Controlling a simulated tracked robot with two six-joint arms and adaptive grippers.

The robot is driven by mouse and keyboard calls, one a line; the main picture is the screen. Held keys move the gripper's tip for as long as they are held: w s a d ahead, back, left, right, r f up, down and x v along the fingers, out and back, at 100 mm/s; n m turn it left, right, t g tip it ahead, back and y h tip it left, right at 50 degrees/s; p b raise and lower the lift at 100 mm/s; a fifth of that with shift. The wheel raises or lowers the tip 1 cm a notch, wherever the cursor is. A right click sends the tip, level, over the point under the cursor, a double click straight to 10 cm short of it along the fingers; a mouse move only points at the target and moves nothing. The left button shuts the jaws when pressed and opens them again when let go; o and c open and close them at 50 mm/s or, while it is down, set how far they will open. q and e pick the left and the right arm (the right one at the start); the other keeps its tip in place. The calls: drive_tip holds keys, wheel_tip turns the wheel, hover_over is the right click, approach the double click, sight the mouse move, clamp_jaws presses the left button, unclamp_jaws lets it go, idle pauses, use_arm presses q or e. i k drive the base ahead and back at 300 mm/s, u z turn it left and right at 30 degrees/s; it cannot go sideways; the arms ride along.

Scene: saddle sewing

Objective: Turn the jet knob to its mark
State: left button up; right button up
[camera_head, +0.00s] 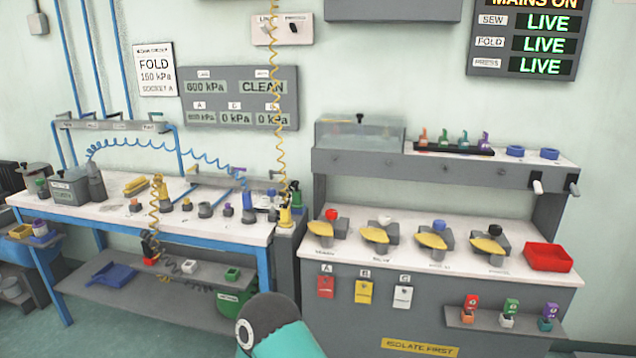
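Four-in-a-row yellow handles stand on the right bench, with small labels too small to read: the first (321,228), second (375,235), third (432,241) and last (489,246). Behind them are a red knob (331,214), a white knob (384,219), a blue knob (438,225) and a black knob (495,230). I cannot tell which control, here or on the left bench, is the jet knob, and I see no clear mark for it. A teal and dark link of my own arm shows at the bottom centre. Neither gripper is in view.
The left bench (215,222) carries several fittings and a coiled blue hose (150,143). A coiled yellow cord (279,120) hangs between the benches. A red tray (548,257) sits at the right bench's right end. Wall panels show pressures and LIVE (541,45).

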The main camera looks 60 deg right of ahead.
sight(272, 192)
drive_tip(key=z, duration=0.7)
drive_tip(key=i, duration=1.7)
drive_tip(key=z, duration=0.4)
drive_tip(key=k, duration=0.8)
drive_tip(key=z, duration=0.2)
drive_tip(key=i, duration=0.8)
drive_tip(key=u, duration=0.1)
